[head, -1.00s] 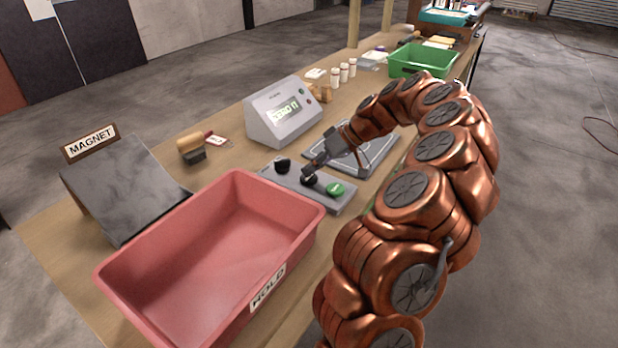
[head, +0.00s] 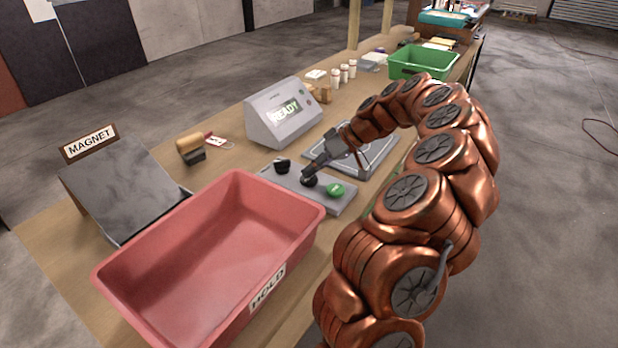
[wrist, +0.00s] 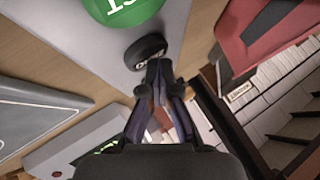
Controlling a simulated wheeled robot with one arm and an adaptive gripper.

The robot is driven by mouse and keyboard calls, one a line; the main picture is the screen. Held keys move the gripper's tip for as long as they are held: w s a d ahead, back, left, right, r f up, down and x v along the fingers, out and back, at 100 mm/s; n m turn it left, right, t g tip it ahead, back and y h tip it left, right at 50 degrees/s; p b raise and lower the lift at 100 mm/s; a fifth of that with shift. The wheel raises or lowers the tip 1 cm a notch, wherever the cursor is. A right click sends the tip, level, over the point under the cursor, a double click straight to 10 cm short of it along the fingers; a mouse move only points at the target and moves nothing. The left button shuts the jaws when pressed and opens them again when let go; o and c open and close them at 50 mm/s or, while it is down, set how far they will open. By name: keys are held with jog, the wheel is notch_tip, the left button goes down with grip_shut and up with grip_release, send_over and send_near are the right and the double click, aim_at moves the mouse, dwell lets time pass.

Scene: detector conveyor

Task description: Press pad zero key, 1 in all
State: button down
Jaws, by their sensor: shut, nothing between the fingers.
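A grey key pad (head: 325,202) lies on the bench with two black keys and a green key (head: 336,189), which also shows at the top of the wrist view (wrist: 122,8). The middle black key (head: 309,181) is right at my fingertips; in the wrist view this black key (wrist: 145,52) has pale marking, too small to read. The other black key (head: 282,166) is farther left. My gripper (head: 308,171) is shut and empty, its tips just above or at the middle key; I cannot tell if they touch. The indicator box display (head: 287,112) reads READY.
A red HOLD bin (head: 215,262) stands in front of the pad. A grey magnet ramp (head: 120,185) is at left. A flat grey plate (head: 378,158) lies beside the pad under my arm. A green bin (head: 425,62) and small bottles (head: 344,74) stand farther back.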

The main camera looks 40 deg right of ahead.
aim_at(312, 177)
jog(key=shift+r, duration=0.75)
jog(key=shift+r, duration=0.1)
jog(key=shift+r, duration=2.4)
